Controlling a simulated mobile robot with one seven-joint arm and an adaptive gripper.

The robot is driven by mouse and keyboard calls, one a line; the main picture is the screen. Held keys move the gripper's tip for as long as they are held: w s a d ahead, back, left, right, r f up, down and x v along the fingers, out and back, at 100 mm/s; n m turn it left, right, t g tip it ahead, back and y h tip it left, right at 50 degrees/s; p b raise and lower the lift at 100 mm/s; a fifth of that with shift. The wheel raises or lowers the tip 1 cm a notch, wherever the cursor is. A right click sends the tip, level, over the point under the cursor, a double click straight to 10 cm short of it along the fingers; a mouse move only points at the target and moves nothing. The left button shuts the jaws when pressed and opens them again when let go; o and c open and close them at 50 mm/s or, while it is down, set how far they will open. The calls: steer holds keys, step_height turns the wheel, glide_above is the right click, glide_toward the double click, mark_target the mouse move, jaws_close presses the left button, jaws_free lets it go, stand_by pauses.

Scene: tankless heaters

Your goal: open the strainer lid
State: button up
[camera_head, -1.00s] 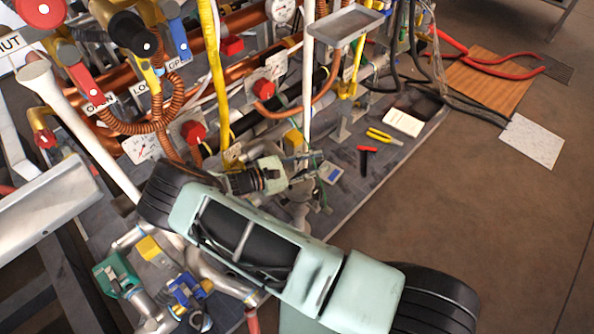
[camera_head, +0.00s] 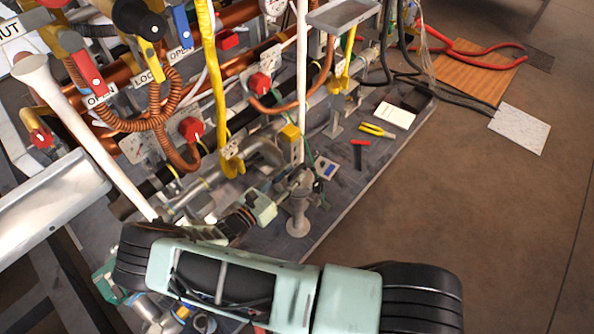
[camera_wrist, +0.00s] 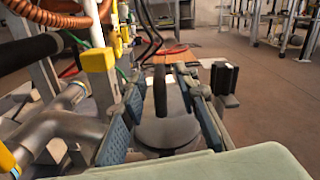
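The strainer lid (camera_wrist: 168,131) shows in the wrist view as a round grey disc with an upright dark handle (camera_wrist: 159,92) on it. The lid appears seated flat. My gripper (camera_wrist: 164,98) is open, with one blue-grey finger left of the handle and one right of it. I cannot tell whether either finger touches the handle. In the head view, my gripper (camera_head: 287,184) is at the upper end of a grey flanged fitting (camera_head: 299,217), which looks like the strainer. The gripper partly hides the fitting's top there.
Copper and grey pipes with red valve knobs (camera_head: 191,128) crowd the left and back. A yellow block (camera_head: 290,132) and a white upright pipe stand close behind my gripper. A small meter (camera_head: 326,168), red-handled tool (camera_head: 360,152) and yellow pliers (camera_head: 377,130) lie right. Open floor lies beyond.

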steer(key=shift+x, duration=1.3)
jaws_close()
